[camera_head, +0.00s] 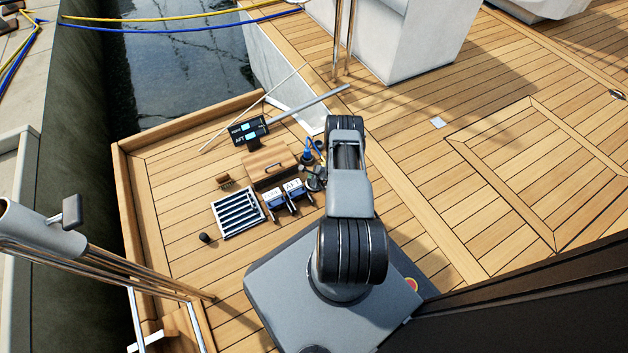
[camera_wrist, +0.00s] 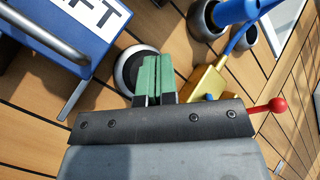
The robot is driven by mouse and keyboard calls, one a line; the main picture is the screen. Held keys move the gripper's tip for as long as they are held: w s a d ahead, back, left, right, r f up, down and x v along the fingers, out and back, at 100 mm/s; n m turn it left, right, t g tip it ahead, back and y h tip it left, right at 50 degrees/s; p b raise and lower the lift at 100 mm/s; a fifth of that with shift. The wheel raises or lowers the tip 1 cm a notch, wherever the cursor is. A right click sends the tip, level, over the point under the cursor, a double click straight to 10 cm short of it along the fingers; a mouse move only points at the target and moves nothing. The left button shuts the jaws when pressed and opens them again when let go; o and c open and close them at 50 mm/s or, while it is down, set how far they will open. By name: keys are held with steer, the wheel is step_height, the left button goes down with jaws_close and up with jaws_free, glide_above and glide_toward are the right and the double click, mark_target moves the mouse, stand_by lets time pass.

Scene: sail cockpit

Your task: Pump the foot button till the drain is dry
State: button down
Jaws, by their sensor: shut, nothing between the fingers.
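In the wrist view my gripper (camera_wrist: 151,62) has its green fingers together, empty, over the edge of a round dark button with a pale rim (camera_wrist: 127,70) on the deck. The fingers hide part of it; I cannot tell if they touch it. Beside it is a blue box marked AFT (camera_wrist: 70,40); in the head view the box (camera_head: 297,191) stands beside a similar blue box (camera_head: 273,199). A slotted metal grate (camera_head: 238,213) lies to their left; I cannot see whether water is in it. A dark display panel (camera_head: 249,131) has lit screens with small labels.
A yellow part (camera_wrist: 207,82) with a red ball lever (camera_wrist: 276,105) is close right of my fingers. A blue cylinder (camera_wrist: 237,12) stands beyond. The left deck is clear.

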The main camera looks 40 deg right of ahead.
steer(key=shift+r+p, duration=1.6)
steer(key=shift+r, duration=0.65)
